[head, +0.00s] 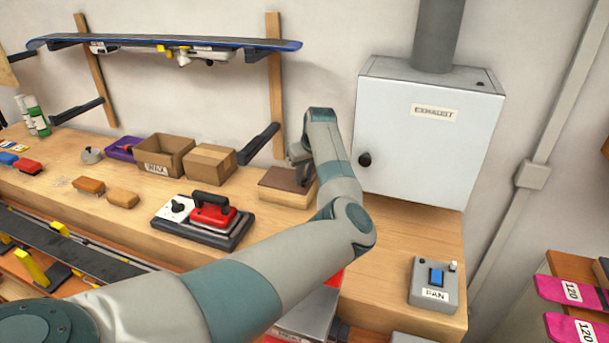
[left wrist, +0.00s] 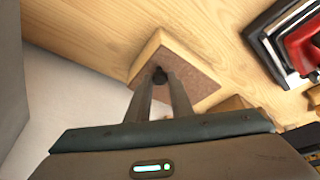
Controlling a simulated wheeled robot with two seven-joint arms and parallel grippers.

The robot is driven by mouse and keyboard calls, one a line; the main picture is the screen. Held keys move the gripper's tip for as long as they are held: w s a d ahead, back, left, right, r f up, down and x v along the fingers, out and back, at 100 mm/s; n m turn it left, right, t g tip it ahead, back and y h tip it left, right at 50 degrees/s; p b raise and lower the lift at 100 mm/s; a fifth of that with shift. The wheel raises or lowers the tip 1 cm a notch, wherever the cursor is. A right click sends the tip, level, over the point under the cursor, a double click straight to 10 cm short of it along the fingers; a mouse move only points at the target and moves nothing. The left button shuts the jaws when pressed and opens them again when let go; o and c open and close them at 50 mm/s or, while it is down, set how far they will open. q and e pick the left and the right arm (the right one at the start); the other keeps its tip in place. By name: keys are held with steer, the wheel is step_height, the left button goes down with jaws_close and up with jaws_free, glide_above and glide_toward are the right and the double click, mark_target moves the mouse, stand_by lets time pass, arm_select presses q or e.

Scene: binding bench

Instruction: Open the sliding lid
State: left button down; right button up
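The sliding lid (head: 285,179) is a flat dark brown panel on top of a low pale wooden box (head: 285,197) on the bench against the wall. No opening into the box shows. In the left wrist view the lid (left wrist: 190,79) has a small black knob (left wrist: 160,76) near one end. My left gripper (head: 301,170) is at the right end of the lid, partly hidden behind its own wrist in the head view. In the left wrist view its two fingers (left wrist: 161,84) stand close on both sides of the knob and appear shut on it. My right gripper is not in view.
Cardboard boxes (head: 209,164) stand just left of the wooden box. A red iron (head: 213,213) sits on a dark pad in front. The exhaust cabinet (head: 425,135) is close on the right. The bench right of my arm is clear up to a switch box (head: 434,284).

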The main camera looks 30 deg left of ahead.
arm_select(q)
glide_toward(281, 183)
steer(key=a+f, duration=0.1)
steer(key=w+a+f, duration=0.1)
steer(key=a+f, duration=0.1)
steer(key=w+a+f+p, duration=0.1)
steer(key=shift+w+a+f, duration=0.15)
steer(key=shift+a, duration=0.05)
steer(key=shift+d, duration=0.3)
steer(key=c, duration=1.6)
jaws_free()
steer(key=shift+w+d, duration=0.1)
steer(key=shift+d, duration=0.05)
steer(key=shift+a, duration=0.2)
steer(key=shift+b+v, duration=0.4)
steer(key=shift+v, duration=0.45)
steer(key=shift+b+v, duration=2.4)
steer(key=shift+v, duration=5.5)
